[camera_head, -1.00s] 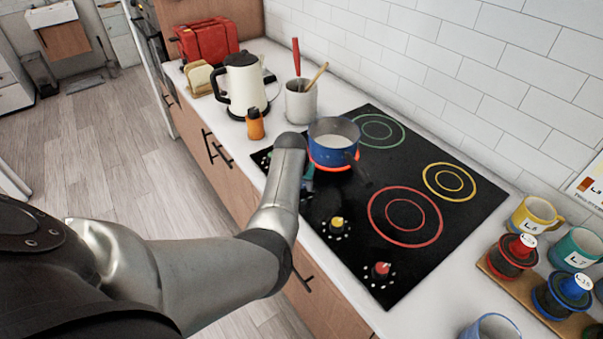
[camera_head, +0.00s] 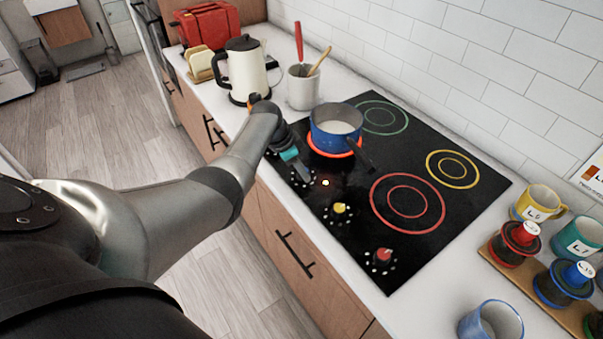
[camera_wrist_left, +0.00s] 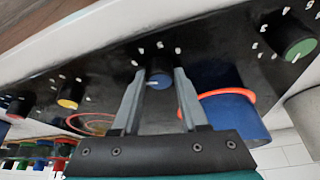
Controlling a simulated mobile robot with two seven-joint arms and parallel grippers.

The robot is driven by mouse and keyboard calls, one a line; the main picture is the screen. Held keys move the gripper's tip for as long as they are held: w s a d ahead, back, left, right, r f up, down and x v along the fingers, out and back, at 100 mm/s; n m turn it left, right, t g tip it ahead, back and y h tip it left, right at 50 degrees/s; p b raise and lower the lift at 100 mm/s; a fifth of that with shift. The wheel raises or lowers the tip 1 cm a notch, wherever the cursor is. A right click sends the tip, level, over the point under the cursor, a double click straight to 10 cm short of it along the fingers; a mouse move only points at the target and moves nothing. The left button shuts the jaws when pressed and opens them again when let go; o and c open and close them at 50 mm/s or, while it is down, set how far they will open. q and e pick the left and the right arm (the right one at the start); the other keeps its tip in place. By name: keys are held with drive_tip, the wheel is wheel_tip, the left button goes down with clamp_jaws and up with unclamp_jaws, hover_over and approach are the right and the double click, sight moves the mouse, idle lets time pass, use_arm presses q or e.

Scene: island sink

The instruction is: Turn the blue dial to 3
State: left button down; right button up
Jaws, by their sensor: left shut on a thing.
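The blue dial (camera_wrist_left: 159,78) sits on the front strip of the black cooktop. In the left wrist view it stands between the two grey fingers of my left gripper (camera_wrist_left: 161,80), which is shut on it. White numerals ring the dial, and a light pointer mark shows on its face; I cannot read which number it points to. In the head view my left gripper (camera_head: 301,172) reaches down to the cooktop's front left part and hides the dial. My right gripper is not in view.
A blue pot (camera_head: 336,128) stands on a glowing red ring, close to my left gripper. Yellow (camera_head: 339,208) and red (camera_head: 384,255) dials lie nearer; a green dial (camera_wrist_left: 299,44) shows in the wrist view. A kettle (camera_head: 243,70) and utensil cup (camera_head: 302,88) stand behind.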

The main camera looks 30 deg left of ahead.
use_arm(q)
drive_tip(key=shift+s+f+m+g+h+b, duration=0.1)
drive_tip(key=shift+f+m+g+h+b, duration=0.15)
drive_tip(key=shift+m+b, duration=0.55)
drive_tip(key=shift+s+f+m+g+h+b, duration=0.15)
drive_tip(key=shift+m+g+b, duration=0.2)
drive_tip(key=shift+m+b, duration=0.4)
drive_tip(key=shift+r, duration=0.15)
drive_tip(key=c, duration=0.9)
unclamp_jaws()
drive_tip(key=o, duration=0.5)
drive_tip(key=shift+w+r, duration=0.1)
drive_tip(key=shift+w, duration=0.1)
drive_tip(key=shift+c, duration=0.2)
drive_tip(key=shift+r, duration=0.1)
drive_tip(key=shift+a+r, duration=0.1)
drive_tip(key=shift+r, duration=0.05)
drive_tip(key=p+v, duration=0.3)
drive_tip(key=v, duration=1.1)
drive_tip(key=shift+s+r, duration=0.15)
drive_tip(key=shift+r, duration=0.2)
